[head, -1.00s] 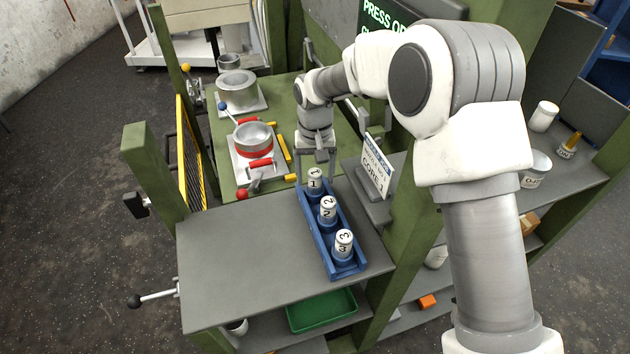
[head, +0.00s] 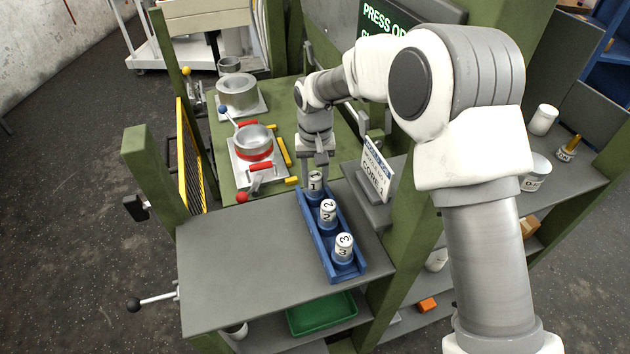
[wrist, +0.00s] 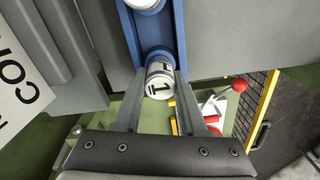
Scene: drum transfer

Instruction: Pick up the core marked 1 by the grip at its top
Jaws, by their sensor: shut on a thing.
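The core marked 1 (head: 315,183) stands at the far end of the blue rack (head: 311,228), with its white numbered top showing. My gripper (head: 318,168) is at the top of this core. In the wrist view, the two fingers are shut on either side of core 1 (wrist: 159,82), near its white top. The core still appears to be in the rack; its base is hard to see. Core 2 (head: 328,212) and core 3 (head: 343,250) stand nearer in the same rack.
The rack lies on a grey shelf (head: 235,265). A sign reading CORE (head: 378,172) stands close to the right of my gripper. A red-ringed metal drum (head: 254,143) with red and yellow handles is to the left. A green tray (head: 320,314) lies below.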

